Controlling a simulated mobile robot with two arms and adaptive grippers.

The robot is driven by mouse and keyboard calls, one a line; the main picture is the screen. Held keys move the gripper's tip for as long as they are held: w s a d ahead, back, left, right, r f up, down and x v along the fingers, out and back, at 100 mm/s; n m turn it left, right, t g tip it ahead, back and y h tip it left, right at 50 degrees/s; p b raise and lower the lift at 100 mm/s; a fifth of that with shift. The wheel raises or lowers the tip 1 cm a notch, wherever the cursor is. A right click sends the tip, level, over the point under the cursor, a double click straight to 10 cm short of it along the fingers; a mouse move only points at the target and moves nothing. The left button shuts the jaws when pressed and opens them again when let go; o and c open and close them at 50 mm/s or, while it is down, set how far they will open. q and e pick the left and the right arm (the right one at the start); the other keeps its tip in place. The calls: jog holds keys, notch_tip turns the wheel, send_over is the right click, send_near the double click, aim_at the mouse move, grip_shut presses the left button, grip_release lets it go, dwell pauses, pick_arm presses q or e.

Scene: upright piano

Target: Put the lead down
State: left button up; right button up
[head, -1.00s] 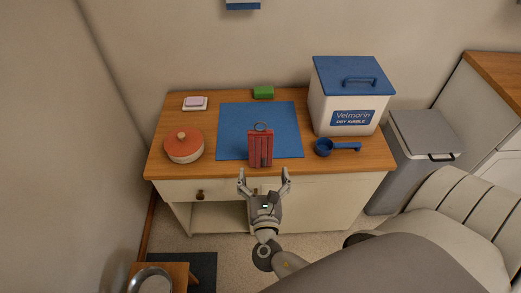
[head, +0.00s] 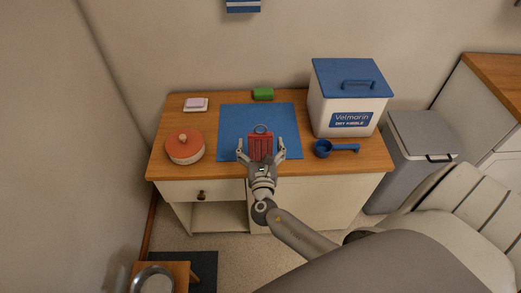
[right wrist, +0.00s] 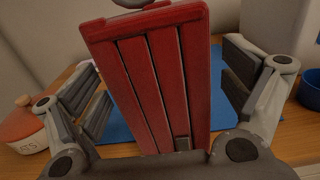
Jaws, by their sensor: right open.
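The lead (head: 261,144) is a red, strap-like bundle with a metal ring at its top, at the front middle of the blue mat (head: 231,121). My right gripper (head: 260,149) is open at the front edge of the table, one finger on each side of the lead. In the right wrist view the lead (right wrist: 152,80) fills the middle between the spread fingers, with a gap on both sides. The lead's lower end is hidden behind the gripper. My left gripper is not in view.
An orange-lidded pot (head: 184,148) stands left on the wooden table (head: 210,169), with a soap dish (head: 195,105) behind it. A green block (head: 263,94) lies at the back. The mat's back half is clear.

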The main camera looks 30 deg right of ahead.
jog(key=c, duration=1.2)
jog(key=shift+r, duration=0.15)
jog(key=shift+c, duration=0.3)
